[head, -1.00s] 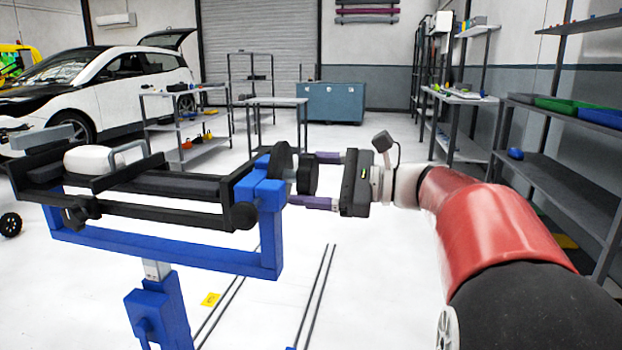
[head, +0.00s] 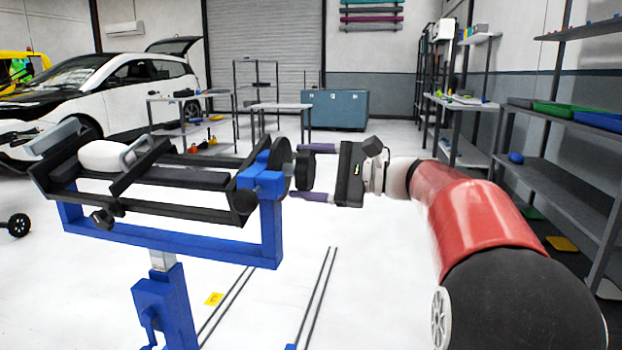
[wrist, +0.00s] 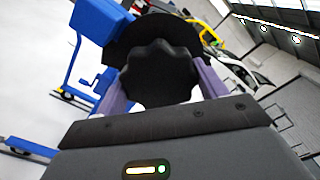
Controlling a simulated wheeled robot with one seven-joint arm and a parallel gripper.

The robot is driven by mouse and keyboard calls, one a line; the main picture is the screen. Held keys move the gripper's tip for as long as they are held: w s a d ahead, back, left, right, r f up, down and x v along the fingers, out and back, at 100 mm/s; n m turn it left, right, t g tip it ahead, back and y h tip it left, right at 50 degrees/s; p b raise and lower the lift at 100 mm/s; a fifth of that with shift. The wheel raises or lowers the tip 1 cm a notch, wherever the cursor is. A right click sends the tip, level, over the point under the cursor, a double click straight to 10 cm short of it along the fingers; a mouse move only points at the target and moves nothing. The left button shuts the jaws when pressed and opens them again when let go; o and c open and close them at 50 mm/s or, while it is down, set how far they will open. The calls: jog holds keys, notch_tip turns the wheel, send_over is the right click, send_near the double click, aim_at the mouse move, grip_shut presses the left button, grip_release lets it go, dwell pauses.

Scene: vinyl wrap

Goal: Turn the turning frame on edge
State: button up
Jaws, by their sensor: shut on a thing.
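The turning frame is a black frame (head: 180,222) carried on a blue stand (head: 170,243) at the left of the head view. It is tilted about its long axis and bears a white rounded part with a grey handle (head: 105,155). A black lobed knob (head: 304,170) with a dark disc sits at its right end; the knob also shows in the wrist view (wrist: 158,75). My gripper (head: 316,171) is shut on the knob, with one purple finger on each side. The wrist is rolled relative to the floor. The fingertips are partly hidden behind the knob and disc.
Shelving with green and blue bins (head: 570,112) stands along the right wall. A teal cabinet (head: 336,109), low tables and a white car (head: 110,85) stand behind. Floor rails (head: 318,300) run beside the blue stand.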

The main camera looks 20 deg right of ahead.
jog(key=shift+f+n+b, duration=0.15)
jog(key=shift+n+b, duration=1.7)
jog(key=shift+n, duration=0.35)
jog(key=shift+n+b, duration=1.45)
jog(key=shift+n, duration=0.25)
jog(key=shift+n+b, duration=1.55)
jog(key=shift+n, duration=0.35)
jog(key=shift+n+b, duration=0.7)
jog(key=shift+n, duration=0.3)
jog(key=shift+r+n, duration=0.2)
jog(key=shift+n, duration=0.2)
jog(key=o, duration=1.4)
jog(key=shift+r, duration=0.1)
jog(key=shift+d, duration=0.1)
